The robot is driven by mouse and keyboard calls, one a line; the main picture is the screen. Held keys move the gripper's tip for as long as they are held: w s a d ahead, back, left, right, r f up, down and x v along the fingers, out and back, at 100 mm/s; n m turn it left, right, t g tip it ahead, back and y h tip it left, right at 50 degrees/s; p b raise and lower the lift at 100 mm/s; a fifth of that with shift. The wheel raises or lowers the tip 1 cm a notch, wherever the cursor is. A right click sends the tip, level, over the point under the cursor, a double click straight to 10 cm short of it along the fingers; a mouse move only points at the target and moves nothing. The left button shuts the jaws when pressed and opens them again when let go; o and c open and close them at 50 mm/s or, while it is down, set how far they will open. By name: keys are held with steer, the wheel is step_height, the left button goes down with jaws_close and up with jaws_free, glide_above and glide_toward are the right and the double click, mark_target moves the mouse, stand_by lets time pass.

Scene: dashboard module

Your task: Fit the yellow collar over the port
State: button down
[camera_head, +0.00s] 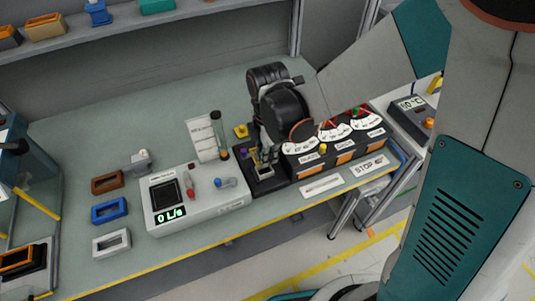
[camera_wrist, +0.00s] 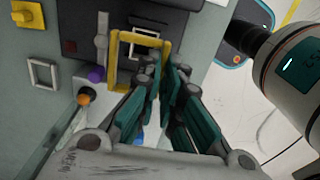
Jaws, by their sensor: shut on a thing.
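The yellow collar (camera_wrist: 115,48) is a rectangular frame in the wrist view, and my gripper (camera_wrist: 164,68) is shut on its near right side. In the head view my gripper (camera_head: 262,156) is low over the dark module at the left end of the dial panel, and it hides most of the collar. A pale rectangular port (camera_wrist: 145,32) shows through the collar's opening in the wrist view. I cannot tell whether the collar is around the port or still above it.
A purple knob (camera_wrist: 96,74) and an orange-ended tube (camera_wrist: 84,98) are close to the collar. A grey flow meter box (camera_head: 195,203) stands to the left in the head view. Brown (camera_head: 107,182), blue (camera_head: 109,211) and white (camera_head: 111,243) frames lie further left. The dial panel (camera_head: 340,148) stands right.

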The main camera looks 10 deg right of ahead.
steer(key=shift+f+b, duration=2.25)
steer(key=shift+f, duration=0.55)
steer(key=shift+f+b, duration=0.9)
steer(key=shift+b, duration=0.15)
steer(key=c, duration=1.7)
jaws_free()
